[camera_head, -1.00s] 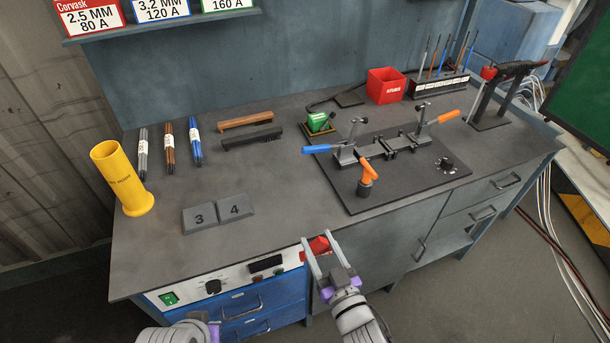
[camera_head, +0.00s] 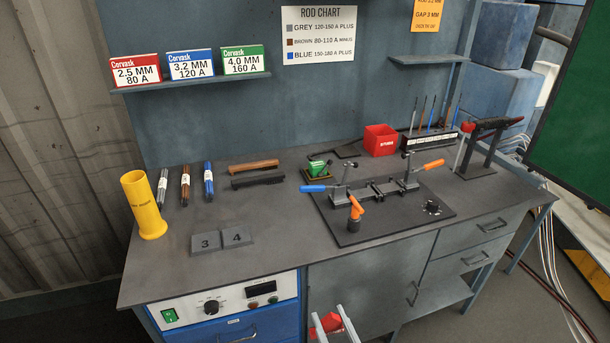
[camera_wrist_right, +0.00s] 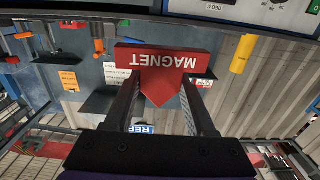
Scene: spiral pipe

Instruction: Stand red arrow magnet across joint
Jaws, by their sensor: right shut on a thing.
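The red arrow magnet (camera_head: 328,323) is held between the fingers of my right gripper (camera_head: 335,320), low in front of the bench at the bottom of the head view. In the right wrist view the magnet (camera_wrist_right: 165,66) shows its "MAGNET" lettering, and its arrow point sits between the two fingers (camera_wrist_right: 160,100). The joint (camera_head: 383,187) appears to be between the dark pieces clamped on the fixture board (camera_head: 410,224); its fine detail is too small to tell. The magnet is well apart from it. My left gripper is out of view.
Blue-handled (camera_head: 314,188) and orange-handled (camera_head: 433,164) clamps flank the joint. An orange-handled knob (camera_head: 356,208) stands in front.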

